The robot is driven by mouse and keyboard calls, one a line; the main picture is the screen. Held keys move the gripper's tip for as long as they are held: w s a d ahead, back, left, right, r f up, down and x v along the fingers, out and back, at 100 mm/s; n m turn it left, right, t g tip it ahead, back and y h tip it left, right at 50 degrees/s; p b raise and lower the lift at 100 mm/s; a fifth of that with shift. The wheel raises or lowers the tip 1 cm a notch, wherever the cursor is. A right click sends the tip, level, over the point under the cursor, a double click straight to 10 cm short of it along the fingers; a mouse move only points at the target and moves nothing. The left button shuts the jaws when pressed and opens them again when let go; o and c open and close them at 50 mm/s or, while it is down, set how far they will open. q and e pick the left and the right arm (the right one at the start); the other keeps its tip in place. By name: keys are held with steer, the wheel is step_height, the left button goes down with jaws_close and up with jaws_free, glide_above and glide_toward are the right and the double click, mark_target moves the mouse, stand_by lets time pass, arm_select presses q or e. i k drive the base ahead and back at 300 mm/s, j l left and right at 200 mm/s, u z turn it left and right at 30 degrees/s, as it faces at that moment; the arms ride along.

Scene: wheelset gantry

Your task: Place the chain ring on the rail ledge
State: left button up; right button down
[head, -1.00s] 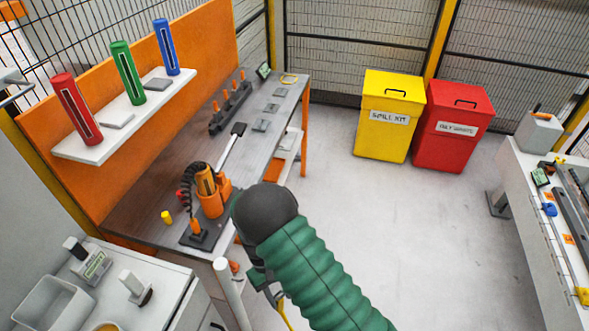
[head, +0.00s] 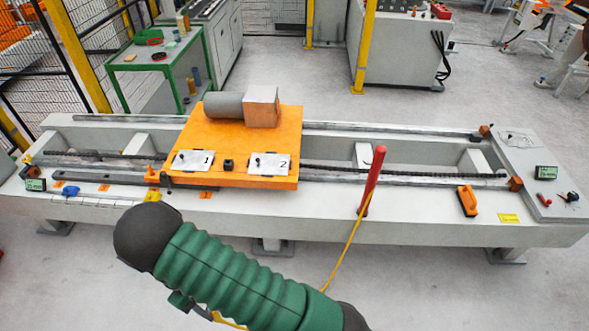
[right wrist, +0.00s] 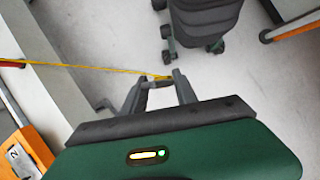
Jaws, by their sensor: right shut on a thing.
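My right gripper (right wrist: 158,79) shows in the right wrist view, shut on the end of a thin yellow chain. The chain ring is too small to make out between the fingers. The chain (right wrist: 85,66) runs off to the left there. In the head view, the yellow chain (head: 345,246) hangs from near an upright red post (head: 372,178) and runs down behind my green-sleeved arm. The gripper itself is not clear there. The pale rail ledge (head: 420,204) runs along the front of the long gantry bed. My left gripper is in neither view.
An orange carriage (head: 240,145) with plates marked 1 and 2 sits across the rails. An orange-handled tool (head: 467,200) and a yellow label (head: 508,218) lie on the right front ledge. A green table (head: 150,60) stands behind left. The floor in front is clear.

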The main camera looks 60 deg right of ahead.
mark_target(334, 201)
steer(key=i+l+z, duration=0.1)
steer(key=l+z, duration=0.15)
steer(key=l, duration=0.2)
steer(key=i+l+z, duration=0.2)
steer(key=l, duration=0.25)
steer(key=l+z, duration=0.25)
steer(key=l, duration=0.15)
steer(key=i+l+z, duration=0.45)
steer(key=l, duration=0.25)
steer(key=i+l, duration=0.25)
steer(key=l, duration=0.1)
